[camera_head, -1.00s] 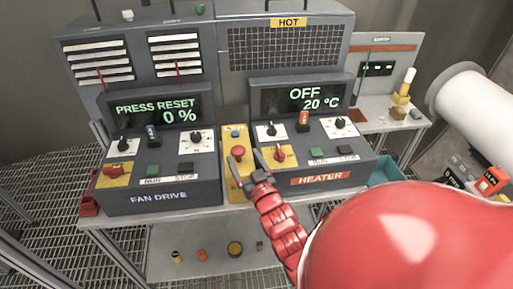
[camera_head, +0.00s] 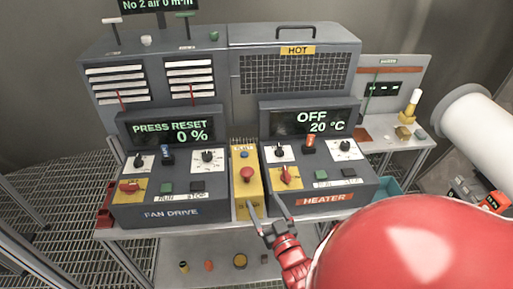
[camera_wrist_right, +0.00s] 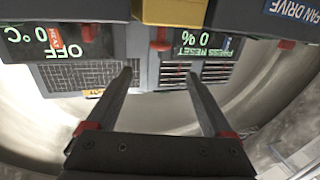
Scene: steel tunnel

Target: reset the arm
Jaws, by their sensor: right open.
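My right gripper (camera_head: 267,218) is open and empty in the head view. It is at the front edge of the bench, just below the yellow box with the red mushroom button (camera_head: 247,174). In the right wrist view its two fingers (camera_wrist_right: 160,80) are spread with nothing between them. That view shows the panels upside down. My red right arm (camera_head: 410,245) fills the lower right of the head view. My left gripper is not in view.
The fan drive unit (camera_head: 172,212) reads PRESS RESET 0 %. The heater unit (camera_head: 324,199) reads OFF 20 °C. Behind them stands a grey housing with a HOT grille (camera_head: 297,72). A side shelf (camera_head: 415,135) and white cylinder (camera_head: 480,120) are at right. Small parts lie on the lower shelf (camera_head: 215,245).

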